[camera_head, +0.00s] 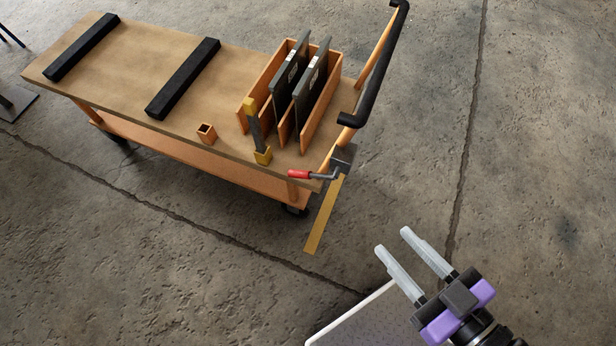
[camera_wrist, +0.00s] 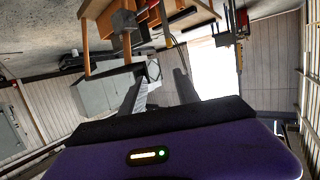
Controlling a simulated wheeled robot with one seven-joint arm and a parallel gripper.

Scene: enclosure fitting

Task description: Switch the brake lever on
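The brake lever (camera_head: 312,175) has a red grip and a grey metal arm. It sticks out to the left, roughly level, from a dark block at the near right corner of the cart (camera_head: 150,85). My gripper (camera_head: 393,248) is at the lower right in the head view, open and empty, with its two pale fingers apart and pointing up and left. It is apart from the lever, to its lower right.
Dark panels (camera_head: 290,75) stand in an orange rack on the cart, beside a yellow-ended tool (camera_head: 254,130). An orange cup (camera_head: 206,133) and two black strips (camera_head: 183,78) are also on top. A black push handle (camera_head: 375,75) rises at the right end. A yellow floor strip (camera_head: 325,215) lies below; the floor between is clear.

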